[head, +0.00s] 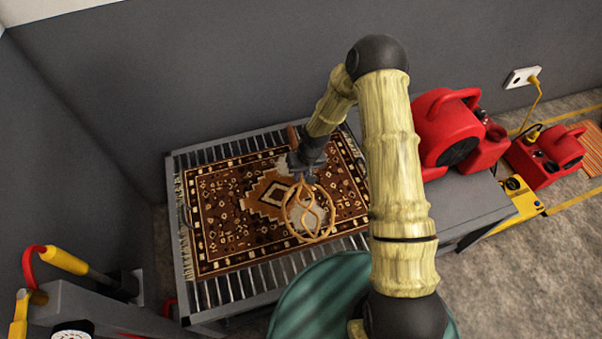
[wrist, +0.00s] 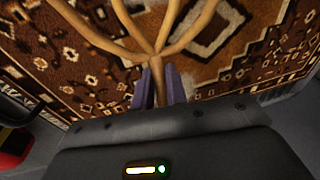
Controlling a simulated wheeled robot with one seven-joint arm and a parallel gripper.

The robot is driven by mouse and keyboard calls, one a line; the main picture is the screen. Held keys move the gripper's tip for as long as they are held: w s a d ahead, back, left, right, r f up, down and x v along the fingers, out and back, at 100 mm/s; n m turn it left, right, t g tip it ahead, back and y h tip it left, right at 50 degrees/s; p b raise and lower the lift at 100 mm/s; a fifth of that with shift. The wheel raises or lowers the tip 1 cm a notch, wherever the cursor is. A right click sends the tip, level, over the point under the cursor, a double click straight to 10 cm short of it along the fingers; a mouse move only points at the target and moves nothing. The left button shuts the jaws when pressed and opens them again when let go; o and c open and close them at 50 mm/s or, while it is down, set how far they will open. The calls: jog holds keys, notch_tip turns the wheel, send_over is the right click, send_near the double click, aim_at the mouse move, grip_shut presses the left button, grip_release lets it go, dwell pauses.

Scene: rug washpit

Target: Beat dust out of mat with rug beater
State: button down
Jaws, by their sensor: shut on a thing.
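The mat (head: 225,205) is a brown patterned rug with cream fringes, lying flat on a slatted metal rack (head: 210,297). A pale greyish patch shows on it near the beater. The rug beater (head: 289,222) is tan, with a looped head. My gripper (head: 306,176) is over the mat and shut on the beater's handle. In the wrist view, my gripper's purple fingers (wrist: 160,88) clasp the handle, and the beater's loops (wrist: 158,45) spread out over the mat (wrist: 85,75). I cannot tell whether the loops touch the mat.
A red blower (head: 445,130) stands on a grey surface right of the rack. Another red machine (head: 547,158) is farther right, by a yellow cord and a wall socket (head: 523,77). Grey walls close off the back and left. A yellow-handled tool (head: 65,261) is at lower left.

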jog(key=shift+r+p, duration=0.35)
jog(key=shift+r, duration=0.45)
jog(key=shift+f, duration=0.1)
notch_tip(320, 180, down, 4)
jog(key=b, duration=0.3)
jog(key=shift+f, duration=0.2)
notch_tip(320, 180, up, 4)
jog(key=p, duration=0.4)
jog(key=shift+r, duration=0.2)
